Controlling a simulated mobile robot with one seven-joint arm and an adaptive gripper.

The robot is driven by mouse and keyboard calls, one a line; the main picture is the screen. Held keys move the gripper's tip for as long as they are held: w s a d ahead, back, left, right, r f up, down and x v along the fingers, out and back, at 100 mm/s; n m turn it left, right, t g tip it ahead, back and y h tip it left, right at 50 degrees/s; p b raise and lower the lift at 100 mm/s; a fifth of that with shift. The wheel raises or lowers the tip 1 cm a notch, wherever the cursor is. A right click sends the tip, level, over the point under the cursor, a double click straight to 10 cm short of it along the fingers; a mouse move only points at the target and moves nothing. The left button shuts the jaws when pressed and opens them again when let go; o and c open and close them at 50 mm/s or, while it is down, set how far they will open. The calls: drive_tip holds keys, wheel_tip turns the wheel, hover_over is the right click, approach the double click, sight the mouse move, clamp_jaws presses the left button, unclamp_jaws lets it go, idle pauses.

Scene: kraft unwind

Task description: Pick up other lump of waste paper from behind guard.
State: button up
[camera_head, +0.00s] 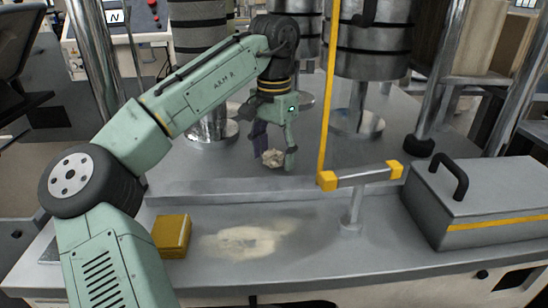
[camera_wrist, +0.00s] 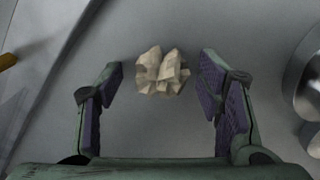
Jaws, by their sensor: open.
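A crumpled, pale beige lump of waste paper (camera_head: 273,158) lies on the grey machine deck behind the low raised ledge. In the wrist view the lump (camera_wrist: 162,71) sits ahead of and between the two finger pads, with a gap on either side. My gripper (camera_head: 274,155) points down over it, with one finger on each side. In the wrist view my gripper (camera_wrist: 163,95) is open and empty, its purple pads wide apart. The yellow-ended guard bar (camera_head: 362,177) stands to the right, with a yellow upright rising from its left end. No second lump shows.
Metal rollers on round bases stand behind, one at the left (camera_head: 211,120) and one at the right (camera_head: 357,115). A yellow block (camera_head: 171,236) and a pale dusty patch (camera_head: 240,242) are on the front shelf. A grey toolbox (camera_head: 478,200) stands at the right.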

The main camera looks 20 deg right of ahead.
drive_tip(key=shift+c, duration=0.4)
drive_tip(key=c, duration=0.7)
